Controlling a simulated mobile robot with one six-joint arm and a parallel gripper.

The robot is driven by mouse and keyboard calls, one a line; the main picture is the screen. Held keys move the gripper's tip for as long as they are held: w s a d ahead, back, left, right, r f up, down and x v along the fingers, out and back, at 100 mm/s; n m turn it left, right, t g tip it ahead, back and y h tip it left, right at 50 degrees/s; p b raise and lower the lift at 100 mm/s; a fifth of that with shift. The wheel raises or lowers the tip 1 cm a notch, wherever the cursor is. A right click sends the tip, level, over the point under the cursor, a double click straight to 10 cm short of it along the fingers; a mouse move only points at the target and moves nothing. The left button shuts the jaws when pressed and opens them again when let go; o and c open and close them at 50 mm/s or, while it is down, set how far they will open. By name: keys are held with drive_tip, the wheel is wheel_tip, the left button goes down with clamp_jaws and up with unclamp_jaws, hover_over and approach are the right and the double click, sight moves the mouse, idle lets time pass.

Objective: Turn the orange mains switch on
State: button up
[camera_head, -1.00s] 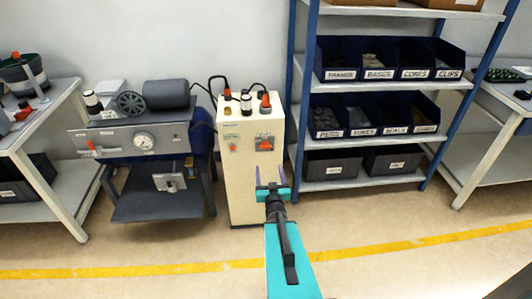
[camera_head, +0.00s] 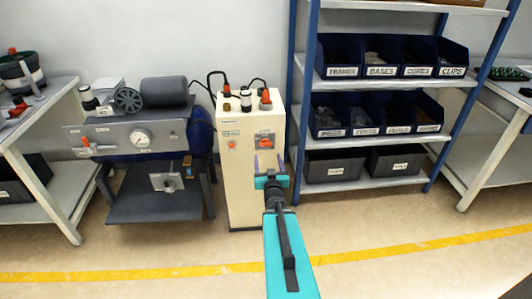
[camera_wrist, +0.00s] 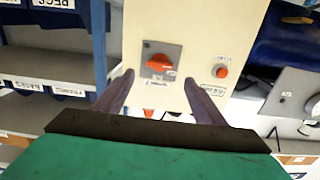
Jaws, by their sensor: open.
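The orange mains switch (camera_head: 264,140) is a rotary knob on a grey plate, high on the front of a cream cabinet (camera_head: 240,190). In the wrist view the orange knob (camera_wrist: 158,63) lies nearly level across its plate, slightly tilted. My gripper (camera_head: 268,161) is in front of the cabinet, just below the switch in the head view. In the wrist view my open gripper (camera_wrist: 158,82) has its two purple fingers apart, one on each side of the switch plate. Nothing is between them, and the fingers look short of the knob. The plate's label is too small to read.
A red push button (camera_wrist: 222,71) sits beside the switch. Small items, including an orange-topped one (camera_head: 266,98), stand on the cabinet. A blue shelf rack (camera_head: 385,80) with bins is close on the right, and a compressor bench (camera_head: 135,140) is on the left. The floor in front is clear.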

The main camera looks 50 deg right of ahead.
sight(266, 146)
drive_tip(key=shift+p+x, duration=0.5)
drive_tip(key=shift+x, duration=3.55)
drive_tip(key=c, duration=1.1)
